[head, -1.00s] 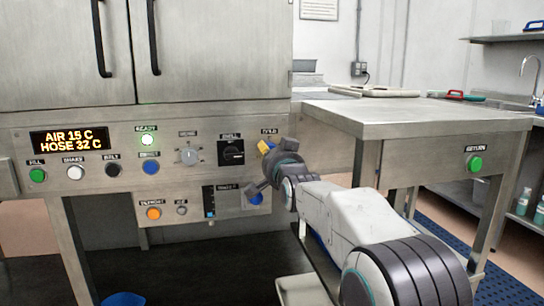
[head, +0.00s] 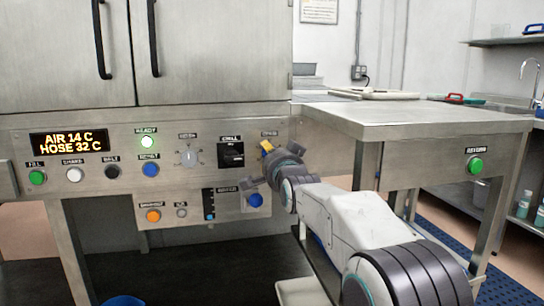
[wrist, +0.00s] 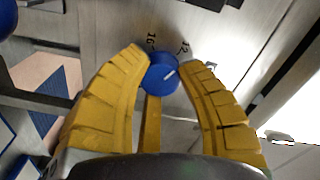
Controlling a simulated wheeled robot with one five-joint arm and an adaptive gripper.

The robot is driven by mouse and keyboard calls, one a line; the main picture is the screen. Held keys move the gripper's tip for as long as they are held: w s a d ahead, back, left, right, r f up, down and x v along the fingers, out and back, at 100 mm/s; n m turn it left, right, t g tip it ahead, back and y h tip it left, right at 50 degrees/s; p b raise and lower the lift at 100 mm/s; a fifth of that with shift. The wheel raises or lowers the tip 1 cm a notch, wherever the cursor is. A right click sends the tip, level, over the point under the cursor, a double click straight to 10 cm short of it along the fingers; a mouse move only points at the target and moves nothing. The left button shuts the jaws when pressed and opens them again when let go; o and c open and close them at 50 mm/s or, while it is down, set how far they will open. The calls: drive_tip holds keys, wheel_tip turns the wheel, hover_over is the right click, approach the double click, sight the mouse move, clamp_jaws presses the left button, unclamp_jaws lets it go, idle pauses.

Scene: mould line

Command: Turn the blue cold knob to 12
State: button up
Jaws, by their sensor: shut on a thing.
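The blue cold knob (wrist: 158,82) shows in the wrist view between my gripper's yellow fingers. My gripper (wrist: 164,58) is shut on it, with one fingertip on each side. A white pointer line on the knob's face points right and slightly up, towards the side of the printed 12. The 12 (wrist: 185,47) is above right of the knob and the 16 (wrist: 151,39) above left. In the head view my gripper (head: 266,148) is at the right end of the panel and hides the knob.
The display (head: 69,142) reads AIR 14 C, HOSE 32 C. A green lamp (head: 147,142) is lit. Another blue knob (head: 255,200) sits just below my gripper. A grey dial (head: 189,155) and a black switch (head: 231,154) are to the left. A steel table (head: 380,118) stands at right.

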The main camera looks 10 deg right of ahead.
drive_tip(key=shift+a+f, duration=0.1)
drive_tip(key=o, duration=1.2)
drive_tip(key=shift+s, duration=5.95)
